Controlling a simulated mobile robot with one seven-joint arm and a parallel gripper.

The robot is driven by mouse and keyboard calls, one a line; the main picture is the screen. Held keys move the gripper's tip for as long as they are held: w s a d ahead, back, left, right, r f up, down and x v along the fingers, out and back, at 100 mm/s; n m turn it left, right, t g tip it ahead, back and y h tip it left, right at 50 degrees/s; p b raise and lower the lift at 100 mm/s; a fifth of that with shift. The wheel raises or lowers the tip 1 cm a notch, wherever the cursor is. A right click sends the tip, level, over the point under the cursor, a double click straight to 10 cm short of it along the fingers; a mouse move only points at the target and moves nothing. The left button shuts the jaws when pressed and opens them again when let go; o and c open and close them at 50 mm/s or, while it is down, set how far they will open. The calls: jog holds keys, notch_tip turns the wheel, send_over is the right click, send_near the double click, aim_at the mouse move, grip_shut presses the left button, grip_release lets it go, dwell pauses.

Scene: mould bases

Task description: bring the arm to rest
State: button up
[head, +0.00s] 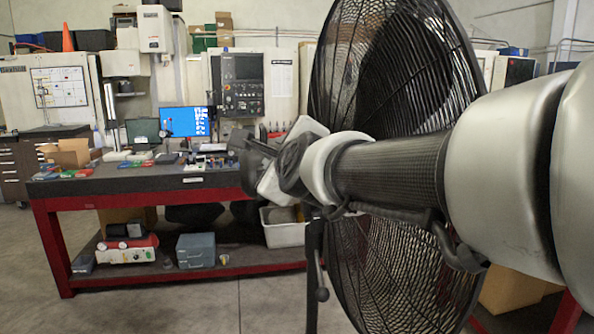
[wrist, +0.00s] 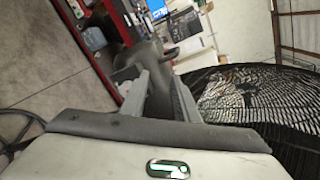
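My arm reaches in from the right of the head view, in front of a large black fan. My gripper (head: 250,163) is at its end, dark and seen from the side, in front of the right part of the workbench (head: 150,184). In the wrist view my gripper (wrist: 150,68) shows two dark fingers with grey inner faces, standing apart. I see nothing held between them. The exact gap to the bench is hard to judge.
The caged fan (head: 400,80) stands close beside my arm. The bench carries a cardboard box (head: 72,153), a blue-lit monitor (head: 185,121) and small coloured parts. A grey box (head: 196,250) and a white bin (head: 283,232) are below. The floor at front left is clear.

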jog(key=s+d+f+n+g+h+p, duration=0.1)
jog(key=s+d+f+n+g, duration=0.2)
jog(key=s, duration=0.6)
jog(key=s+d+f+n+g+h+p, duration=0.1)
jog(key=s+d+f+n+g+p, duration=0.1)
jog(key=s+d+f+n, duration=0.5)
jog(key=s+d+f+n+g+h+p, duration=0.1)
jog(key=s+d+f+n+g+h, duration=0.1)
jog(key=s+d+f+n+g, duration=0.3)
jog(key=s+d+f+n, duration=0.1)
jog(key=s+d+n, duration=0.2)
jog(key=s+n, duration=0.2)
jog(key=shift+s+n, duration=0.35)
jog(key=shift+n, duration=0.55)
jog(key=shift+f, duration=0.1)
